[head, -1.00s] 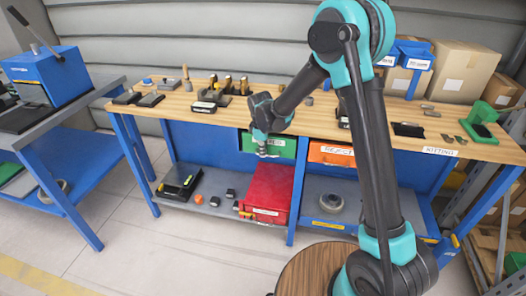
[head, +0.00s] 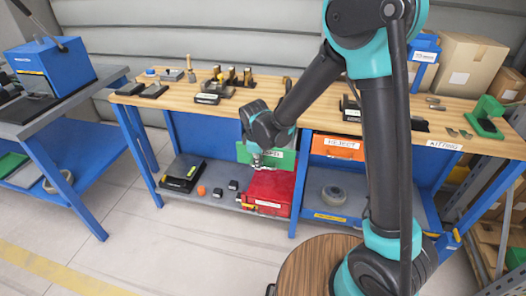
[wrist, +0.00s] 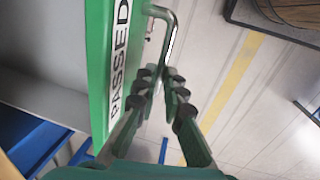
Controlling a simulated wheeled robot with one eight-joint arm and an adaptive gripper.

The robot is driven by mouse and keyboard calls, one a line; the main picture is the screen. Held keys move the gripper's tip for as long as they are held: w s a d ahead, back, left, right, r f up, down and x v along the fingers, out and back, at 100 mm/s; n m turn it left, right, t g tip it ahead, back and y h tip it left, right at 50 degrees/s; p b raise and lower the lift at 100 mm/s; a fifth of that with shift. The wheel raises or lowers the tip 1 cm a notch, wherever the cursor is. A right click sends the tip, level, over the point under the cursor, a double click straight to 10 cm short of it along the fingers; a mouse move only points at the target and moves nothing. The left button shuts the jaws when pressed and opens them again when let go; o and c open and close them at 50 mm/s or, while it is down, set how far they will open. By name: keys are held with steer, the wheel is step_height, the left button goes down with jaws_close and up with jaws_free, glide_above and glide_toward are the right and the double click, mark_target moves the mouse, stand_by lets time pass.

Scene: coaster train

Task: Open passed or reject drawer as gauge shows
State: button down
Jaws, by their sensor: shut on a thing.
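The green drawer (head: 280,160) is marked PASSED. Its front fills the left of the wrist view (wrist: 97,60). It stands out from the bench, partly open. My gripper (wrist: 158,75) is shut on its metal handle (wrist: 173,28); in the head view my gripper (head: 257,161) is at the drawer's front, hiding part of its label. The orange REJECT drawer (head: 337,147) to the right looks shut. I cannot make out a gauge or its reading; a small black device with a white label (head: 207,99) stands on the bench top.
A red case (head: 271,188) lies on the lower shelf below the green drawer. Black trays (head: 182,172) and a grey roll (head: 334,195) are also there. A round wooden top (head: 312,262) is near the front. Floor to the front left is clear.

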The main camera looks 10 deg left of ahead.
steer(key=s, duration=0.6)
steer(key=shift+s+a, duration=0.15)
steer(key=shift+s, duration=0.2)
steer(key=c, duration=1.9)
jaws_free()
steer(key=shift+r, duration=0.1)
steer(key=r, duration=0.4)
steer(key=s+r, duration=0.1)
steer(key=r, duration=0.2)
steer(key=s+r, duration=0.1)
steer(key=r, duration=0.3)
steer(key=shift+s+r, duration=0.1)
steer(key=shift+r, duration=0.2)
